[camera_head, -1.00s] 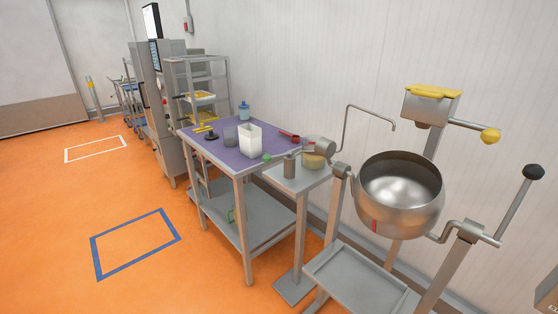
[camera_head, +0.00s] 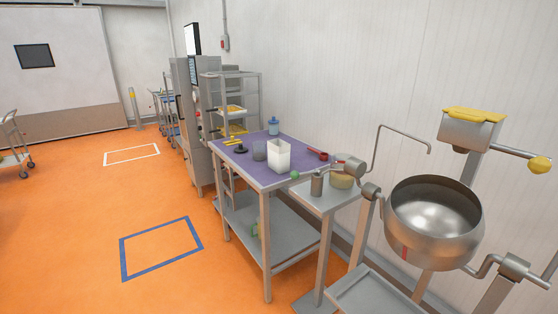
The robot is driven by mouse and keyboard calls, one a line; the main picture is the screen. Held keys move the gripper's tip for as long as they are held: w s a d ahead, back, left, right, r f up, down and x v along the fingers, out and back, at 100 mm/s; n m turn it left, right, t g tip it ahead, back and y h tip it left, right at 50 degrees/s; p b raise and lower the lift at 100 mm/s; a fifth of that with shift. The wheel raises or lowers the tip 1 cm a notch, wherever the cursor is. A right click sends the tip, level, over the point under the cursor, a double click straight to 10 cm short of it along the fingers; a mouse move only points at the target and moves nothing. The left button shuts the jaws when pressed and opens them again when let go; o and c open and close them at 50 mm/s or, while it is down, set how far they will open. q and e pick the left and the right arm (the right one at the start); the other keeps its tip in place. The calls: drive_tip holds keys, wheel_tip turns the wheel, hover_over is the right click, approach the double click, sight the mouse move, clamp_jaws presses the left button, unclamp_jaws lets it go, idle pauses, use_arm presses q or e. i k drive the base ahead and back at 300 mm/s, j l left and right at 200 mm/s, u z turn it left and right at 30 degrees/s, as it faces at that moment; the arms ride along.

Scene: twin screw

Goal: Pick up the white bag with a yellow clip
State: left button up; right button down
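I cannot make out a white bag with a yellow clip for sure. A white, square, open-topped container (camera_head: 279,158) stands upright on the purple-topped table (camera_head: 250,168), and no yellow clip shows on it. Small yellow items (camera_head: 233,130) lie at the table's far left corner, too small to identify. Neither of my grippers is in view.
The table also bears a grey tub (camera_head: 259,150), a blue-lidded jar (camera_head: 273,126) and a red-handled item (camera_head: 317,154). A steel kettle (camera_head: 432,230) stands at right. A rack (camera_head: 240,90) stands behind. Orange floor (camera_head: 90,210) at left is mostly clear.

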sight(278, 151)
drive_tip(key=i+j+z, duration=0.1)
drive_tip(key=z, duration=0.3)
drive_tip(key=i+j+z, duration=0.1)
drive_tip(key=j+z, duration=0.3)
drive_tip(key=i+j+z, duration=0.1)
drive_tip(key=z, duration=0.3)
